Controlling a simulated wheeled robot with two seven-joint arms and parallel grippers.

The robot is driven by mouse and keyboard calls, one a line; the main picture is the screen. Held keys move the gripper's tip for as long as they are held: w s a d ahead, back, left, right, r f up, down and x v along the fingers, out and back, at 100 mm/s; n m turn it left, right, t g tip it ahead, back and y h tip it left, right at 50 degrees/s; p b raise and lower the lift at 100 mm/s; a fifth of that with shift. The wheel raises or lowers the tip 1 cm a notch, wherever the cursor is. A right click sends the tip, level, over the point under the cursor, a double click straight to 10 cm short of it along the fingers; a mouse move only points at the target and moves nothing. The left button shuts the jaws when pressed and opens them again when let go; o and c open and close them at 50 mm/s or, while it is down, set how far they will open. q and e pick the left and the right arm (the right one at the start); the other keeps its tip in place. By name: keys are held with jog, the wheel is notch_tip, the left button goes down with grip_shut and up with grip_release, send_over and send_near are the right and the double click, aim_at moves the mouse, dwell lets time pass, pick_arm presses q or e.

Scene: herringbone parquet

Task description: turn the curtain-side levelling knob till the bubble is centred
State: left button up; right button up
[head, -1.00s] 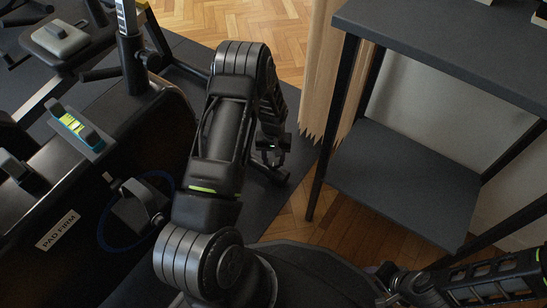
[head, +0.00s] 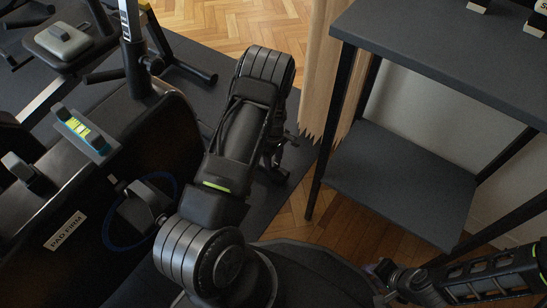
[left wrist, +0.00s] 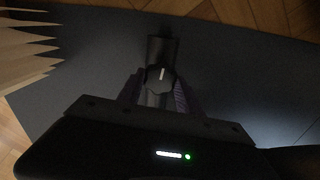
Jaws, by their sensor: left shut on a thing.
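The levelling knob (left wrist: 158,78) is dark with a white mark, at the end of a dark foot on the mat in the left wrist view. My left gripper (left wrist: 158,92) is shut on it, one finger on each side. In the head view the left gripper (head: 274,172) is low by the curtain (head: 322,75), mostly hidden behind my own arm, and the knob cannot be made out. The spirit level (head: 82,131) with its yellow-green vial lies on the machine at the left; the bubble's exact place is too small to tell. My right gripper (head: 384,276) is at the lower right, its fingers unclear.
A dark shelf unit (head: 400,185) stands right of the curtain, close to my left arm. The black machine with a "PAD FIRM" label (head: 65,231) fills the left. A dark mat (head: 262,205) lies on the parquet (head: 230,25).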

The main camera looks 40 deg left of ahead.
aim_at(273, 162)
pick_arm(q)
jog(key=n, duration=0.5)
jog(key=shift+p, duration=0.4)
jog(key=o, duration=1.4)
jog(key=shift+c, duration=0.2)
notch_tip(273, 162, up, 8)
jog(key=p, duration=0.3)
jog(key=shift+f+p, duration=0.1)
jog(key=shift+p, duration=0.25)
jog(key=shift+f, duration=0.1)
